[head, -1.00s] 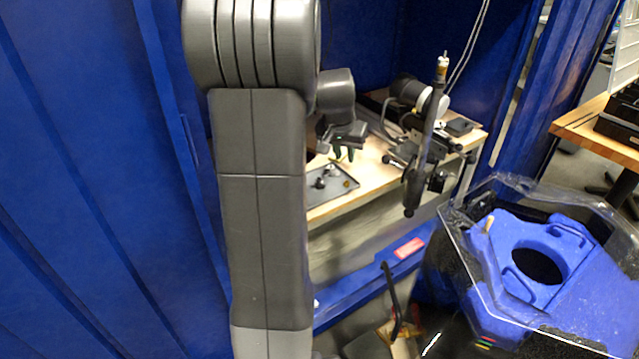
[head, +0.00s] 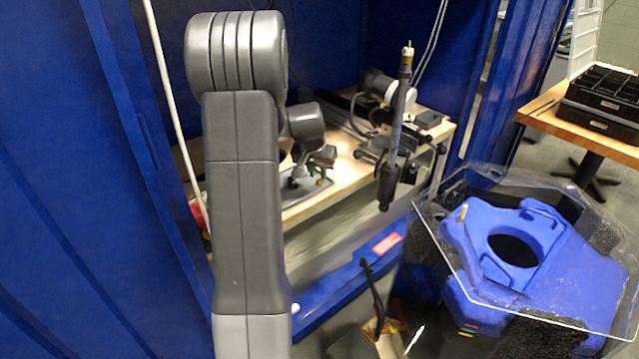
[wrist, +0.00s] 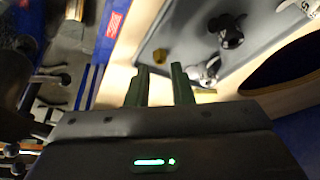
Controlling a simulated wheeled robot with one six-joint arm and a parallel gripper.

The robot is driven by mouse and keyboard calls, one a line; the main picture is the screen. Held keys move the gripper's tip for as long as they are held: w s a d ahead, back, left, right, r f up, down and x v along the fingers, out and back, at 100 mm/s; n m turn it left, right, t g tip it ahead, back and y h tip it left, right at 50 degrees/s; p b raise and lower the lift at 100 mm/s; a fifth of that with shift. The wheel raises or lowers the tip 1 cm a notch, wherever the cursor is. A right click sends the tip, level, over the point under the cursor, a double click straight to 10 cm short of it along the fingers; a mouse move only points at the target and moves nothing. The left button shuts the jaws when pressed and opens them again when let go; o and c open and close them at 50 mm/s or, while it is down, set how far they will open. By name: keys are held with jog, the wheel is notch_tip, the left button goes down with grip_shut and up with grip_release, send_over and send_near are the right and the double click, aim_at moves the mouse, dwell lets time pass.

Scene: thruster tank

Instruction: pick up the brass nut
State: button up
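The brass nut (wrist: 160,56) lies on the grey tray (wrist: 185,22) near its edge in the wrist view. It is a small yellowish spot on the tray in the head view (head: 320,182). My gripper (wrist: 160,80) is open, with two green fingers apart and nothing seen between them. In the wrist view the nut shows just beyond the fingertips, roughly in line with the gap. In the head view my gripper (head: 322,163) is small, close above the nut. I cannot tell the exact height gap.
A black part (wrist: 229,32) and a silver part (wrist: 206,72) sit on the tray to the right of the nut. The wooden bench (head: 345,178) carries a dark clamped apparatus (head: 392,150) at its right. A blue machine (head: 545,235) stands in the right foreground.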

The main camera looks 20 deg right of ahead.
aim_at(319, 181)
jog(key=x, duration=0.3)
jog(key=shift+w, duration=0.1)
grip_shut()
jog(key=shift+r, duration=0.1)
